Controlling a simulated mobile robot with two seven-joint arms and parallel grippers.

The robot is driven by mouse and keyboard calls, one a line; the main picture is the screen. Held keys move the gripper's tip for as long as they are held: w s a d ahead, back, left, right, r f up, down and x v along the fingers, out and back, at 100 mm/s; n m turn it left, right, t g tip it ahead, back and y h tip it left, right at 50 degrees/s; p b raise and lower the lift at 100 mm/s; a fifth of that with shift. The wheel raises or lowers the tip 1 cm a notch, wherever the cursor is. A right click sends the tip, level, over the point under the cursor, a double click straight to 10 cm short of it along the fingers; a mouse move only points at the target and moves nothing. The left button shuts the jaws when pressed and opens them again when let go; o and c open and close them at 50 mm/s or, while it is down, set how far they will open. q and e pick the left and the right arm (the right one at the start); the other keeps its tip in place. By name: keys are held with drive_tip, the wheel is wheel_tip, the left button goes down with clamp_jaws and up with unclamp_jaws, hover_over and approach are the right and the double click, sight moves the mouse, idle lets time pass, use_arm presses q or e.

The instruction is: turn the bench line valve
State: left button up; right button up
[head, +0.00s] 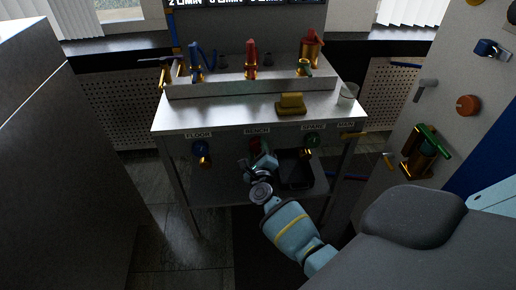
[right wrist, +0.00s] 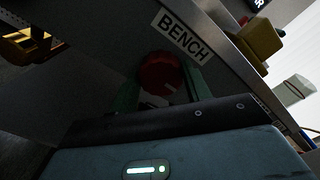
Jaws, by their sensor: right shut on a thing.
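The bench line valve has a red round handle (right wrist: 160,74) under the white BENCH label (right wrist: 181,36) in the right wrist view. In the head view its red handle (head: 256,146) shows just above my gripper, below the BENCH label (head: 257,130) on the table front. My right gripper (head: 262,162) reaches up to it from below. Its green fingers (right wrist: 160,92) stand on either side of the red handle, shut on it. The lower part of the valve is hidden by the gripper. My left gripper is in neither view.
A blue valve (head: 201,148) sits under FLOOR on the left, and a green valve (head: 311,141) under SPARE on the right. A dark tray (head: 296,172) is on the lower shelf. A yellow block (head: 291,103) and a pale cup (head: 348,94) stand on the tabletop.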

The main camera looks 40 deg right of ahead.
drive_tip(key=n+p, duration=0.1)
drive_tip(key=n, duration=0.3)
drive_tip(key=shift+n, duration=0.3)
drive_tip(key=n+p, duration=0.1)
drive_tip(key=n, duration=0.4)
drive_tip(key=shift+f, duration=0.15)
drive_tip(key=shift+a+n, duration=0.1)
drive_tip(key=shift+n, duration=0.3)
drive_tip(key=o, duration=1)
